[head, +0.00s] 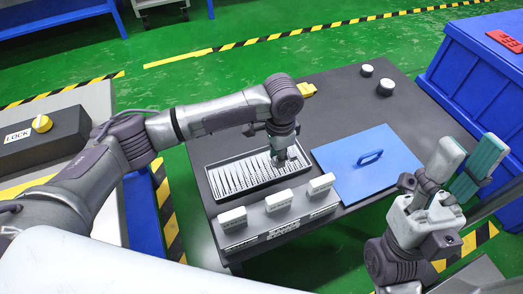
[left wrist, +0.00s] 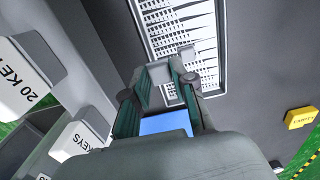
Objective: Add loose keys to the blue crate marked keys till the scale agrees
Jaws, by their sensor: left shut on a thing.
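My left gripper (head: 292,160) is low over the right end of a dark tray (head: 212,187) with rows of thin pale pieces, which look like loose keys (head: 240,172). It is shut on a small pale grey piece, seen between the fingers in the left wrist view (left wrist: 160,72); whether this is a key I cannot tell. My right gripper (head: 468,160) is raised at the right, its fingers apart and empty. A large blue crate (head: 475,85) stands at the right edge. No keys marking is readable on it. I cannot make out a scale.
White blocks (head: 278,200) stand on a grey rack at the table's front; one reads "20 KEYS" (left wrist: 22,78). A blue panel with a handle (head: 345,180) lies right of the tray. A yellow piece (head: 307,90) and two white-topped knobs (head: 385,87) are farther back. The table's back middle is clear.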

